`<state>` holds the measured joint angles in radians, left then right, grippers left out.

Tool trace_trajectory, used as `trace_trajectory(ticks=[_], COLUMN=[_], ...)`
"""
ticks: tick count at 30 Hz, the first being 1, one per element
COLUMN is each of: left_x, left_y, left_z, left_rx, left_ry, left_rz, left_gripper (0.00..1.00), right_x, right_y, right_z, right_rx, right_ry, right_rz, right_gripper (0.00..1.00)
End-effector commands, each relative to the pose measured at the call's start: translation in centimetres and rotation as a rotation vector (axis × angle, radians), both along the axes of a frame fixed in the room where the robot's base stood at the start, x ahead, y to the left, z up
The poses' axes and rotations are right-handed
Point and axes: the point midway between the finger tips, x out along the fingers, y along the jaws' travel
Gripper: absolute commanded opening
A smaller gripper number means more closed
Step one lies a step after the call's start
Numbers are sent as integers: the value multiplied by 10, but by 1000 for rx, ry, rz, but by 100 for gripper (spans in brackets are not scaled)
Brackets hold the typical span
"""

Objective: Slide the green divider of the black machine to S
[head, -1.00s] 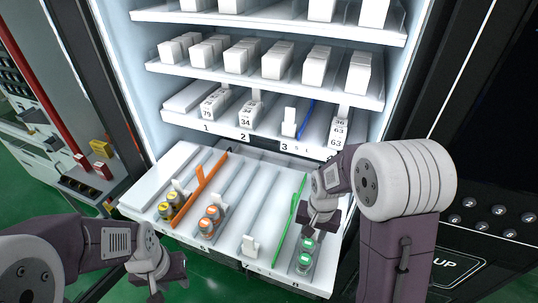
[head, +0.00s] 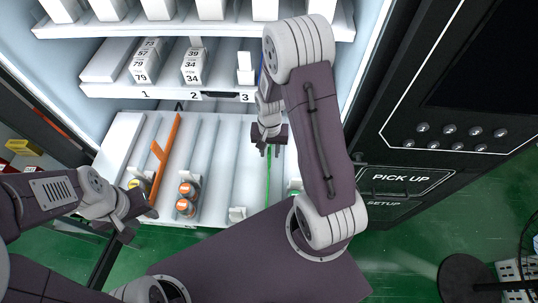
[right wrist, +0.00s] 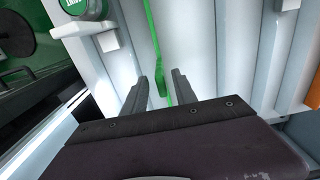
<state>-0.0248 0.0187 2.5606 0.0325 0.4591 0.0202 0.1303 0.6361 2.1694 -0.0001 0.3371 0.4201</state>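The green divider (head: 268,180) is a thin strip running front to back on the pulled-out lower shelf (head: 225,145) of the black machine. It stands between a lane with a white pusher and the lane of green-capped bottles. My right gripper (head: 269,146) is over the shelf at the divider's far part. In the right wrist view its fingers (right wrist: 160,88) are apart, with the green divider (right wrist: 162,84) between them and a gap on each side. My left gripper (head: 134,224) hangs in front of the shelf's left corner, fingers apart and empty. No S mark is readable.
An orange divider (head: 168,150) and orange-capped bottles (head: 187,199) stand left on the shelf. A green cap (right wrist: 82,8) shows in the right wrist view. The upper shelf (head: 120,88) with white boxes is close behind. The keypad panel (head: 455,135) is at right.

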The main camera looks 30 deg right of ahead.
Motion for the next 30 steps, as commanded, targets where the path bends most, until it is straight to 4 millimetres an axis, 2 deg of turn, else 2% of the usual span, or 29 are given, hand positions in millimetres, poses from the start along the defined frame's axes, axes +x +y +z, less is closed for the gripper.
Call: trace_trajectory(ticks=[3, 6, 10, 16, 17, 20, 30], left_x=[0, 0, 0, 0, 0, 0, 0], left_y=[0, 0, 0, 0, 0, 0, 0], left_z=[4, 5, 5, 5, 5, 5, 5], left_rx=[0, 0, 0, 0, 0, 0, 0], left_ry=[-1, -1, -1, 0, -1, -1, -1], left_rz=[0, 0, 0, 0, 0, 0, 0], left_gripper=[36, 36, 36, 36, 36, 36, 36], right_x=[-1, 0, 0, 1, 1, 1, 1], right_y=[0, 0, 0, 0, 0, 0, 0], right_z=[-22, -35, -42, -43, -43, -42, -42], right_rx=[0, 0, 0, 0, 0, 0, 0], right_ry=[4, 2, 0, -1, -1, -1, -2], right_rz=[0, 0, 0, 0, 0, 0, 0], right_gripper=[34, 34, 34, 34, 28, 0, 0])
